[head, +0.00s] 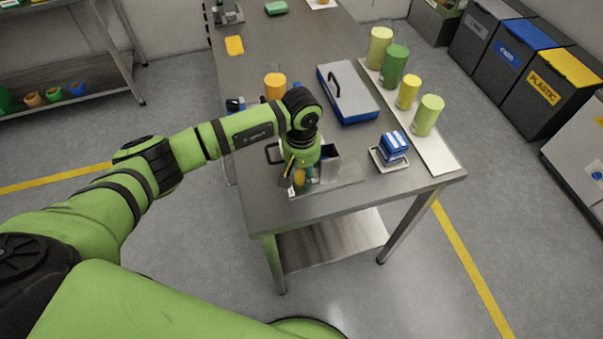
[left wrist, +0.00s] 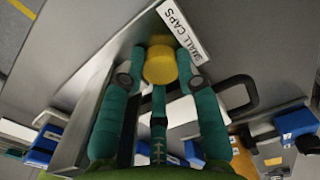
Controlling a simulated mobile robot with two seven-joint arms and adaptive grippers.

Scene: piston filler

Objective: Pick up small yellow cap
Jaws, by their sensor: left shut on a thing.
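The small yellow cap (left wrist: 160,65) sits between the fingertips of my left gripper in the left wrist view, close to a white label (left wrist: 183,32) reading SMALL CAPS. My left gripper (left wrist: 159,76) has teal fingers and is shut on the cap. In the head view, the left gripper (head: 300,182) points down near the front of the steel table, at a metal holder (head: 345,172). The cap is small and hard to make out there. I cannot tell whether the cap touches the surface below. My right gripper is not in view.
On the table (head: 262,215) stand an orange cylinder (head: 275,86), a grey and blue case (head: 346,95) and a blue stack (head: 393,147) on a small tray. Several green and yellow cylinders (head: 394,66) stand along a pale strip at the right. Waste bins (head: 541,90) are beyond.

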